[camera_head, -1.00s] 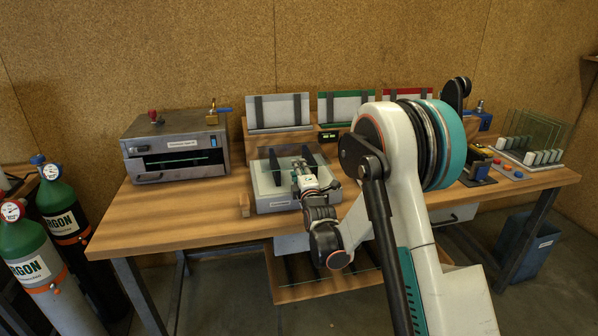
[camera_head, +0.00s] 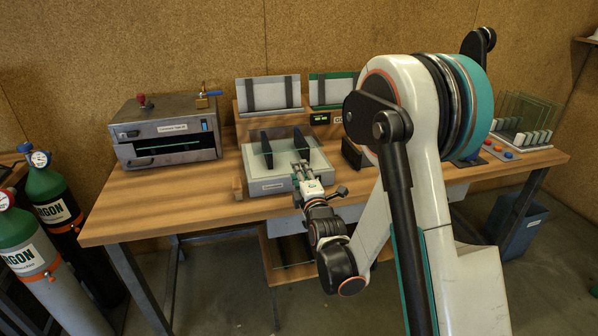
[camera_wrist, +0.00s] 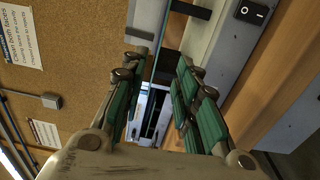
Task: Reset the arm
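My gripper (camera_head: 302,166) hangs over the front right part of a pale grey tray-like fixture (camera_head: 259,185) on the bench, with two dark upright posts (camera_head: 267,150) on it. In the wrist view the green-padded fingers (camera_wrist: 160,105) stand apart, with a clear gap between them. No object shows clamped between the pads. A thin glass-like edge (camera_wrist: 157,45) shows beyond the fingers; I cannot tell how far away it is. My arm hides part of the bench's right half.
A grey metal oven box (camera_head: 165,133) stands at the left of the wooden bench (camera_head: 150,205). Plates on a stand (camera_head: 268,94) rise behind the fixture. Glass panes in a rack (camera_head: 527,115) stand at right. Argon cylinders (camera_head: 55,205) stand at the left. Bare bench lies left of the fixture.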

